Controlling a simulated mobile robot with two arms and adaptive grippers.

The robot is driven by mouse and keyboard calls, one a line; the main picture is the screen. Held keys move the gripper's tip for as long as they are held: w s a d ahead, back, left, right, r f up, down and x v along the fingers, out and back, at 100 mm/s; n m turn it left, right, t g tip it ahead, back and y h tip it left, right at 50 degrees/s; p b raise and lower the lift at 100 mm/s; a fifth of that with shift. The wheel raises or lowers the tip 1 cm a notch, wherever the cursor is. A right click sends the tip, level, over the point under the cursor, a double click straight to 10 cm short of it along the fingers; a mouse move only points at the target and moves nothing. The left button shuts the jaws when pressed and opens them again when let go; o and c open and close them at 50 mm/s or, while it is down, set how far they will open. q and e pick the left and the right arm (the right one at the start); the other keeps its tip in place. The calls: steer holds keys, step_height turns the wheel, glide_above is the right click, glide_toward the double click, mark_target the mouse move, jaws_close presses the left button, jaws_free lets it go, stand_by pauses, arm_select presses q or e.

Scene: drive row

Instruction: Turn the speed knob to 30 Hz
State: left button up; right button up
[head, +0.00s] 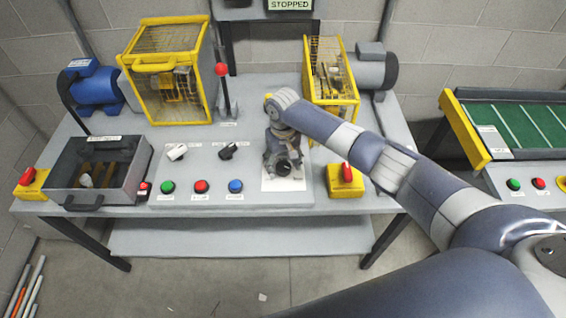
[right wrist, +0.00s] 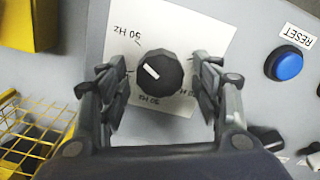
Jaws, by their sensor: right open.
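The speed knob (right wrist: 166,77) is a black, round, ridged knob on a white card (right wrist: 205,35) on the grey panel. Its white mark points to the upper left in the right wrist view. Small Hz labels are printed around it, some partly hidden and hard to read. My right gripper (right wrist: 162,88) is open, with one finger on each side of the knob and a gap to each. In the head view my right gripper (head: 283,160) is over the card (head: 284,184) and largely covers the knob. My left gripper is not in view.
Green (head: 167,187), red (head: 201,187) and blue (head: 236,186) buttons sit left of the card, with two selector switches behind. A red-topped lever (head: 223,85) stands behind them. A yellow cage (head: 345,99) is behind my right gripper. A yellow emergency-stop box (head: 345,187) is to its right.

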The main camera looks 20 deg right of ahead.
steer(key=shift+c, duration=0.5)
steer(key=c, duration=1)
steer(key=shift+o, duration=0.2)
steer(key=shift+n, duration=0.3)
